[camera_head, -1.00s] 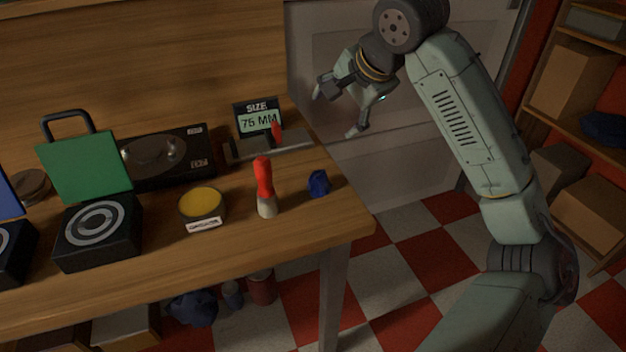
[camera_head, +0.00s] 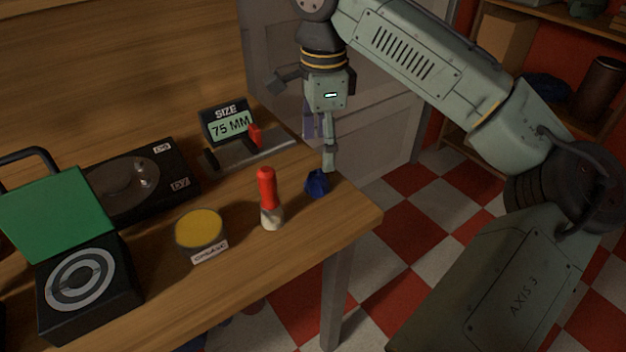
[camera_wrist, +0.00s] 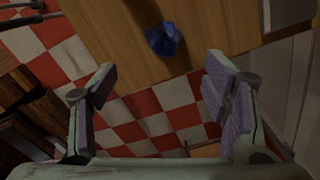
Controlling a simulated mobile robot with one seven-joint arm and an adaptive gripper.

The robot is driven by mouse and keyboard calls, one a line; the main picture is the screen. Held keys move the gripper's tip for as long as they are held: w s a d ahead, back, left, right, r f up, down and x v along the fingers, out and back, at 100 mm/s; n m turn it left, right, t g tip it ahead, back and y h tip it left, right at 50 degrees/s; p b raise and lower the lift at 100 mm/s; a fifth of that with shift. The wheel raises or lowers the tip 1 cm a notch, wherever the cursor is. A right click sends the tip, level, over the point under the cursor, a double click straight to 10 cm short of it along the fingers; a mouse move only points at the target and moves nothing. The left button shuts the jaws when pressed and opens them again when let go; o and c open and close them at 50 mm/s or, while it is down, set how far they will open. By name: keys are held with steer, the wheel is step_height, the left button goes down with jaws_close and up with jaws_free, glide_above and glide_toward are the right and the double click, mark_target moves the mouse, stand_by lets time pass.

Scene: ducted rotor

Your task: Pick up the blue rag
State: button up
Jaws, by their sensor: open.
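The blue rag (camera_head: 317,184) is a small crumpled bundle on the wooden bench top, near its right front corner. It also shows in the wrist view (camera_wrist: 162,40), at the top centre, beyond the fingertips and roughly between their lines. My gripper (camera_head: 318,150) is above the bench's right end, pointing down, with one finger just above and behind the rag in the head view. In the wrist view my gripper (camera_wrist: 158,85) is open, its two purple-padded fingers wide apart and nothing between them. The far finger is partly hidden in the head view.
A red-handled brush (camera_head: 268,200) stands just left of the rag. A yellow-topped tin (camera_head: 199,230) is farther left. A gauge with a "75 MM" display (camera_head: 230,127) stands behind. The bench (camera_head: 345,222) ends close to the rag's right, above the checkered floor.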

mark_target(317, 171)
steer(key=f, duration=0.5)
steer(key=f+p, duration=0.1)
steer(key=f, duration=0.1)
steer(key=shift+w+a+f, duration=0.15)
steer(key=shift+w+a, duration=0.05)
steer(key=shift+a, duration=0.15)
steer(key=shift+c, duration=0.4)
steer(key=c, duration=1.2)
